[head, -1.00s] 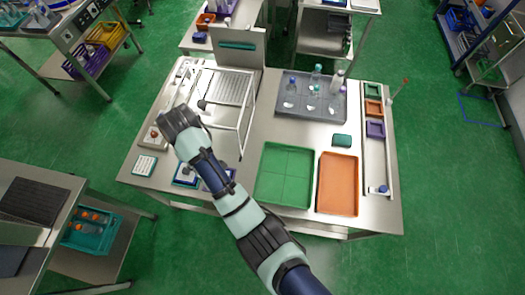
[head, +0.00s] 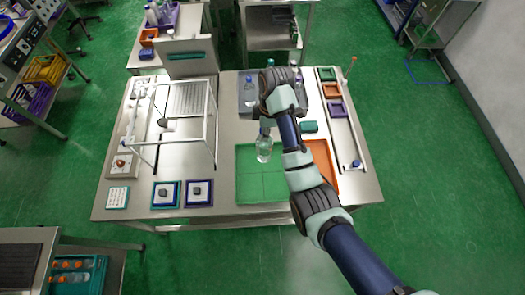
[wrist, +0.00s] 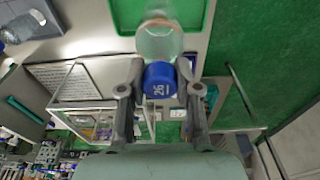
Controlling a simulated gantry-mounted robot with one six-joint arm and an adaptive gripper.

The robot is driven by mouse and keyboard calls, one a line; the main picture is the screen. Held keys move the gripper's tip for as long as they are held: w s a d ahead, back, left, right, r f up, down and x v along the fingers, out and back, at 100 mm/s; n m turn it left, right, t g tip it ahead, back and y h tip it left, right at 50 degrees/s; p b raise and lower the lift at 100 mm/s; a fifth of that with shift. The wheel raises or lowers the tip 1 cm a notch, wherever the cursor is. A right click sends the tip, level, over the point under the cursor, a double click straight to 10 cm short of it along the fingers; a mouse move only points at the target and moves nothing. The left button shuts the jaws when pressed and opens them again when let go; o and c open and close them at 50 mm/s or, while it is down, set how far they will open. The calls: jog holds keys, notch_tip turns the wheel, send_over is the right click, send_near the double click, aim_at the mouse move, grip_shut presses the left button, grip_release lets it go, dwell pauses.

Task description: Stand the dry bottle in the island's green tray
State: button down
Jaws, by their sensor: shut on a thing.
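A clear bottle with a blue cap (head: 264,148) hangs from my gripper (head: 267,121) over the back part of the green tray (head: 250,187). It looks roughly upright. I cannot tell whether its base touches the tray. In the wrist view the blue cap (wrist: 160,80) sits between the two fingers of my gripper (wrist: 158,92), which are shut on it. The bottle's clear body (wrist: 160,42) extends beyond the cap, in front of the green tray (wrist: 118,14). In the head view my arm covers part of the green tray's right side and the fingertips.
The orange tray (head: 331,182) lies just right of the green one, partly behind my arm. A grey bottle tray (head: 246,102) stands behind. A teal block (head: 309,127) lies nearby. A framed fixture (head: 216,128) stands to the left. The green tray's visible floor looks empty.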

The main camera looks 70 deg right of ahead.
aim_at(270, 150)
jog(key=shift+s+d, duration=0.7)
jog(key=shift+s, duration=0.35)
notch_tip(270, 150, down, 15)
jog(key=b, duration=1.1)
jog(key=shift+a+r, duration=0.1)
jog(key=shift+f+b, duration=0.3)
jog(key=shift+f, duration=2.4)
jog(key=c, duration=0.8)
grip_release()
notch_tip(270, 150, up, 12)
jog(key=s+p, duration=0.1)
jog(key=p, duration=0.3)
jog(key=shift+d, duration=0.4)
